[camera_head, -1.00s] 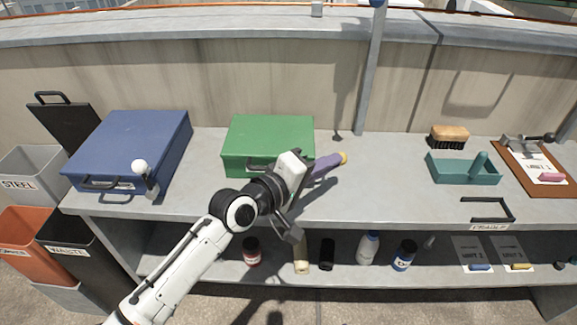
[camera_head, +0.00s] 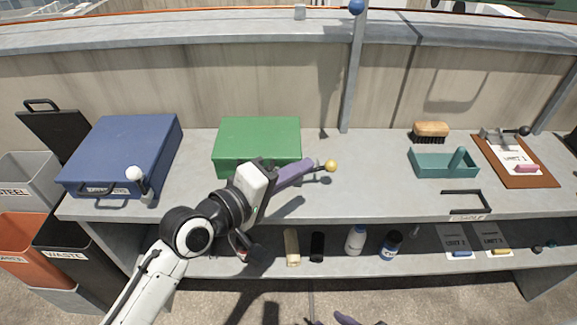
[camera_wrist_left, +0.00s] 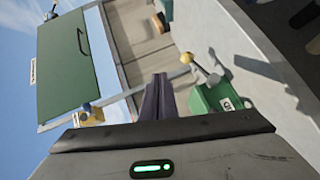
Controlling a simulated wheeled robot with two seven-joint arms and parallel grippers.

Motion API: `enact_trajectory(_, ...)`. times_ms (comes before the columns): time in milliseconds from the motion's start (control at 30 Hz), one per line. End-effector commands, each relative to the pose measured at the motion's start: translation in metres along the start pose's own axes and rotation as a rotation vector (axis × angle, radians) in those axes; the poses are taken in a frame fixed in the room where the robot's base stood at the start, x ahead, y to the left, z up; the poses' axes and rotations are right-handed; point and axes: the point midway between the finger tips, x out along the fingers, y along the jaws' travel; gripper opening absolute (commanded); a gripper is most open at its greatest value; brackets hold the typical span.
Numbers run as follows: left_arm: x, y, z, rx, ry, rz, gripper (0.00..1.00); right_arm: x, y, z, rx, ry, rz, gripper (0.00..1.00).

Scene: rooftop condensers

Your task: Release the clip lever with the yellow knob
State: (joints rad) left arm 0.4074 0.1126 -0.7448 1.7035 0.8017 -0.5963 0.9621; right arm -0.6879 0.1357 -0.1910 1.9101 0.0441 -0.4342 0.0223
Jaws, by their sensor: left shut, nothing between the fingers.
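The yellow knob (camera_head: 331,166) shows in the head view just right of the tips of my left gripper (camera_head: 312,164), at the right end of a thin dark lever. Most of the clip is hidden behind my gripper and the green case (camera_head: 258,138). My left gripper's purple fingers are shut and empty, pointing right, with the tips close to the knob; I cannot tell if they touch the lever. In the left wrist view, the shut fingers (camera_wrist_left: 158,92) point up the picture, and a lever with a pale yellowish knob (camera_wrist_left: 187,57) shows beyond their tips. Purple tips of my right gripper (camera_head: 330,320) show at the bottom edge.
A blue case (camera_head: 122,150) with a white-knobbed lever (camera_head: 135,174) stands at the left. A teal tray (camera_head: 445,164), a brush (camera_head: 431,130) and a clipboard (camera_head: 516,160) lie at the right. The worktop between knob and tray is clear. Bottles (camera_head: 356,240) stand on the lower shelf.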

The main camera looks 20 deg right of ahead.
Motion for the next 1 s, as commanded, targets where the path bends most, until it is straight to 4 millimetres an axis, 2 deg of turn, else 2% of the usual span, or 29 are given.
enact_trajectory(100, -0.019, 0.007, 0.002, 0.001, 0.001, 0.000, 0.00, 0.000, 0.000, 0.001, 0.000, -0.002, 0.000, 0.31)
enact_trajectory(300, -0.035, 0.015, 0.003, 0.000, 0.001, 0.000, 0.00, 0.000, 0.000, 0.001, 0.000, -0.003, 0.000, 0.31)
enact_trajectory(867, -0.038, 0.016, 0.004, 0.001, 0.000, -0.001, 0.00, 0.000, 0.001, 0.001, 0.000, -0.004, 0.001, 0.31)
enact_trajectory(933, -0.039, 0.012, 0.003, 0.003, 0.007, -0.005, 0.00, 0.001, 0.001, 0.001, 0.000, -0.004, 0.001, 0.31)
enact_trajectory(1000, -0.042, -0.001, 0.002, 0.018, 0.029, -0.019, 0.00, 0.001, 0.001, 0.001, 0.000, -0.003, 0.001, 0.31)
